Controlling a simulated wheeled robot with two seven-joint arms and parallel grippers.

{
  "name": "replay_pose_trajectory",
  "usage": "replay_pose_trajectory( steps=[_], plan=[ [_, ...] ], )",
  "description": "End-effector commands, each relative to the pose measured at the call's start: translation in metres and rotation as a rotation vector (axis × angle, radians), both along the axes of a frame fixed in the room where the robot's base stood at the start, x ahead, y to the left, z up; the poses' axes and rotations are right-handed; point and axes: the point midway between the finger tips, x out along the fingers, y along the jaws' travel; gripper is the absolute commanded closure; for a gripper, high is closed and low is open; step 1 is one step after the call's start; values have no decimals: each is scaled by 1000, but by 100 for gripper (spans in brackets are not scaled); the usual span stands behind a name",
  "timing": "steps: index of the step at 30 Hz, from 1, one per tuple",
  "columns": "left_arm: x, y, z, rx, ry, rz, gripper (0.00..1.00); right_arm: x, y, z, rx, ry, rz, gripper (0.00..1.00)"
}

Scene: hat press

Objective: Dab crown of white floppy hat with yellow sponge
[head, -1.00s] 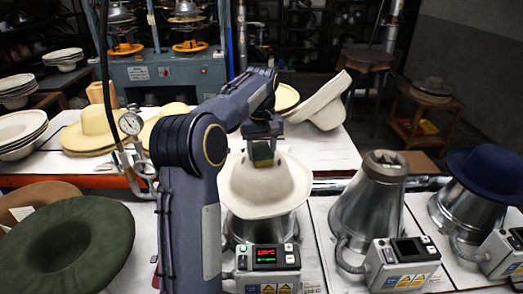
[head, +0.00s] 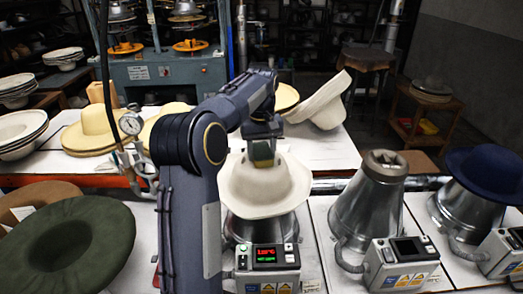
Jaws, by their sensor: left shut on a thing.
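The white floppy hat (head: 262,191) sits brim down on a metal press form with a lit control box (head: 267,257) in front. My left gripper (head: 262,150) is above the hat's crown, pointing down, shut on the yellow sponge (head: 262,157). The sponge shows as a small yellowish block at the top of the crown. It looks to be at or very near the crown; I cannot tell whether it touches. My left arm hides part of the hat's left side surroundings. My right gripper is not in view.
A bare metal form (head: 370,205) and one with a navy hat (head: 484,172) stand at right. A dark green hat (head: 65,247) lies at left. Behind are yellow hats (head: 103,128), a pressure gauge (head: 131,123) and a leaning white hat (head: 325,103).

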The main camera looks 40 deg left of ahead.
Motion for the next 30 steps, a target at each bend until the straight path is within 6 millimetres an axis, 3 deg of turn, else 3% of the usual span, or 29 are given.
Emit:
replay_pose_trajectory(
  steps=[10,20,30],
  plan=[
    [-1,0,0,-1,6,0,69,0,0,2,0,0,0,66],
    [0,0,27,-1,3,0,69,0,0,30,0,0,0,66],
    [1,0,51,1,-1,-1,69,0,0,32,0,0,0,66]
  ],
)
